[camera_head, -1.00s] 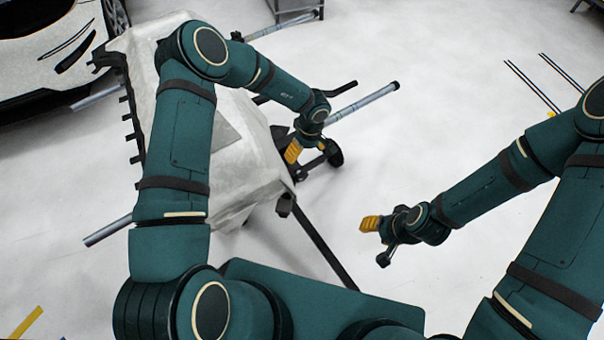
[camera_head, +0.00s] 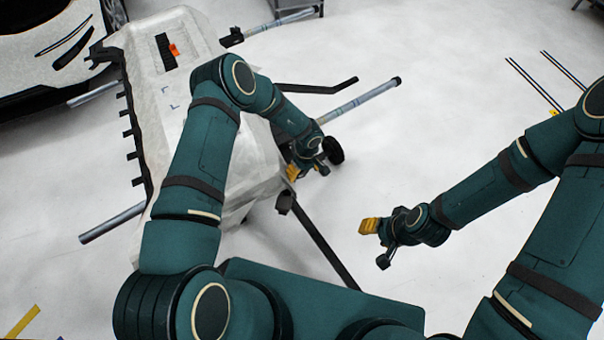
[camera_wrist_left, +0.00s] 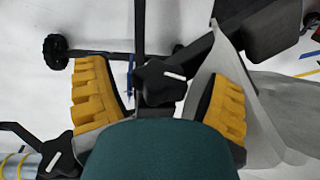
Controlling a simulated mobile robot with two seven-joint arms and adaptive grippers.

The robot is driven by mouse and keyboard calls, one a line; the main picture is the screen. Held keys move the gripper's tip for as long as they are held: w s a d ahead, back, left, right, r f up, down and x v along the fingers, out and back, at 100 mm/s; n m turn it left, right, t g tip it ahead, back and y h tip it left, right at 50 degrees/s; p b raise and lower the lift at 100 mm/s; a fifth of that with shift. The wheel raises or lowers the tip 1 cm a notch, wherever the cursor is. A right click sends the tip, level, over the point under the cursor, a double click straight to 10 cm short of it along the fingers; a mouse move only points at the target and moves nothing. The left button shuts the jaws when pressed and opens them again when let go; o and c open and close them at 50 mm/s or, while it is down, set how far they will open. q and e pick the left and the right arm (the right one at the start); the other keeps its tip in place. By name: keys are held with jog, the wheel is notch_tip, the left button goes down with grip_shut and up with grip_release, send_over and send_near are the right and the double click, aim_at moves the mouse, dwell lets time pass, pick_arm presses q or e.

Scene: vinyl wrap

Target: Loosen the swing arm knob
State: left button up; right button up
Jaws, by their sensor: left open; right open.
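A black lobed knob (camera_wrist_left: 160,84) shows in the left wrist view, between the two yellow finger pads of my open left gripper (camera_wrist_left: 158,78). In the head view my left gripper (camera_head: 294,172) is at the right end of the covered frame, and the knob cannot be made out there. My right gripper (camera_head: 369,226) is open and empty over bare floor, to the right of the stand.
A pale wrapped panel (camera_head: 160,60) lies on a stand with a black leg (camera_head: 325,242). A grey tube (camera_head: 362,102) and a black bar (camera_head: 318,88) stick out right, near a round black wheel (camera_head: 333,150). A white car (camera_head: 40,45) is at upper left.

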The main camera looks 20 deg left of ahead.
pick_arm(q)
jog(key=shift+f, duration=0.3)
jog(key=c, duration=1.2)
jog(key=shift+a, duration=0.1)
